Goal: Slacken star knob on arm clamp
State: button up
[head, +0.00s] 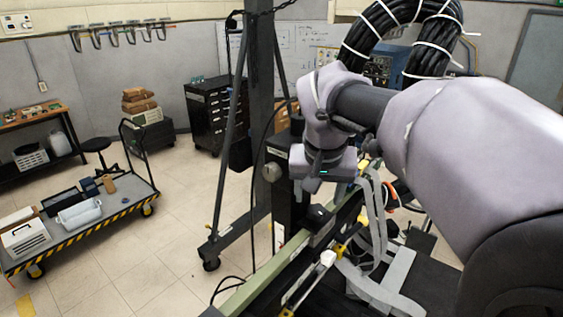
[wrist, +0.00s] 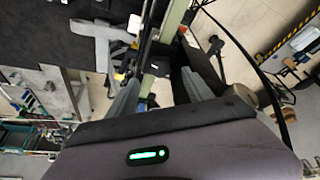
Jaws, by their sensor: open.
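A round, pale knob (head: 271,172) sits on the side of a dark upright block (head: 287,190) beside the rail; it is too small to tell whether it is star-shaped. A round knob (wrist: 243,94) also shows in the wrist view, right of my fingers, partly hidden by my gripper body. My gripper (wrist: 162,88) is open, its two grey fingers apart with nothing seen between them. In the head view, my wrist is close to the right of the dark block, and my fingertips are hidden there.
A green rail (head: 262,282) runs below, with pale straps (head: 378,215) hanging beside it. A thick black cable loop (head: 390,35) arches above my arm. A grey frame post (head: 261,100) stands just left. A cart (head: 105,215) and open floor lie farther left.

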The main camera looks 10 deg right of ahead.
aim_at(317, 210)
jog(key=x, duration=0.5)
jog(key=shift+w+f, duration=0.2)
jog(key=shift+f, duration=0.1)
grip_shut()
jog(key=shift+d, duration=0.1)
